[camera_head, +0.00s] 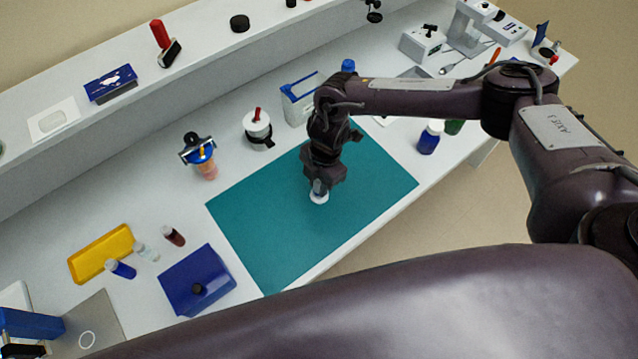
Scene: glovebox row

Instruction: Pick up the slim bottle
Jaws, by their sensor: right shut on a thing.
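My right gripper (318,184) points down over the teal mat and is shut on a narrow upright thing with a round white end (319,198). This looks like the slim bottle, but the gripper hides most of it. I cannot tell whether its lower end touches the mat. My left gripper is not in view.
The teal mat (260,235) is otherwise bare. A blue box (190,285), small bottles (173,236) and a yellow tray (90,258) lie left. A cup (204,165), white jar (257,127) and rack (298,103) stand behind; a blue bottle (429,140) stands right.

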